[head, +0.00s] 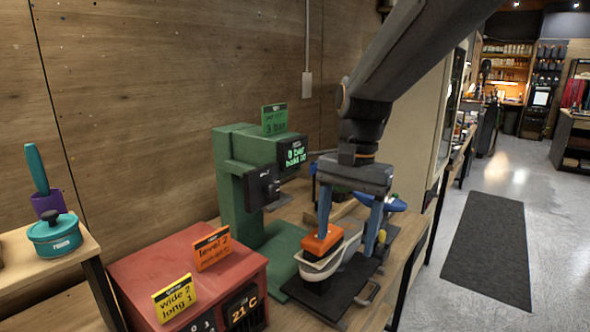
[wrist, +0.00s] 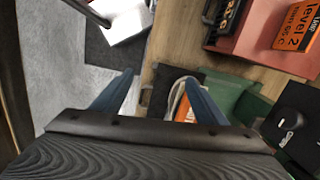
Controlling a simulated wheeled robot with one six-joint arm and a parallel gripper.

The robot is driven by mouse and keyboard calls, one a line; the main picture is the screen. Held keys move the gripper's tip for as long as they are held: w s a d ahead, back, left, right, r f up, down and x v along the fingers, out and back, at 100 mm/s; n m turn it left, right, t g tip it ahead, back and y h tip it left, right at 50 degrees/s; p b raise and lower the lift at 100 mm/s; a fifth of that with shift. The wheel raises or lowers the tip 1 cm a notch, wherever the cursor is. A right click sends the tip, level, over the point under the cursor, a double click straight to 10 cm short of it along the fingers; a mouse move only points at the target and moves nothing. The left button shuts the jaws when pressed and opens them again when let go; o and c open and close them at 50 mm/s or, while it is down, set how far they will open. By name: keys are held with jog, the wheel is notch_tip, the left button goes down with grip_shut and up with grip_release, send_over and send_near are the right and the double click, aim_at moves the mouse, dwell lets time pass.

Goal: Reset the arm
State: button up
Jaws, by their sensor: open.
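My gripper (head: 349,232) is open, its two blue fingers pointing down on either side of an orange block (head: 321,240). In the head view the block sits on top of a white and grey sneaker-like thing (head: 346,274), which stands on a dark plate (head: 330,304) on the bench. I cannot tell whether the fingers touch it. In the wrist view the blue fingers (wrist: 160,98) are spread apart, with part of the orange block (wrist: 186,110) showing near the right finger. The rest is hidden behind the gripper body.
A green press-like machine (head: 238,185) with a lit display stands left of my gripper. A red box (head: 180,268) with tags is at the front, and a teal pot (head: 55,240) sits on the left shelf. Wooden wall lies behind; open floor with a dark mat (head: 487,245) lies right.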

jog(key=s+d+f+n+t, duration=0.1)
jog(key=s+d+f+n, duration=0.2)
jog(key=f, duration=0.4)
jog(key=s+d+f+n+t, duration=0.1)
jog(key=s+d+f+n, duration=0.2)
jog(key=s+d+f, duration=0.2)
notch_tip(320, 180, down, 3)
jog(key=shift+s+d+r+n+h+b, duration=0.1)
jog(key=shift+s+d+n+h+b, duration=0.2)
jog(key=shift+d, duration=0.6)
jog(key=shift+w, duration=0.15)
jog(key=shift+c, duration=0.5)
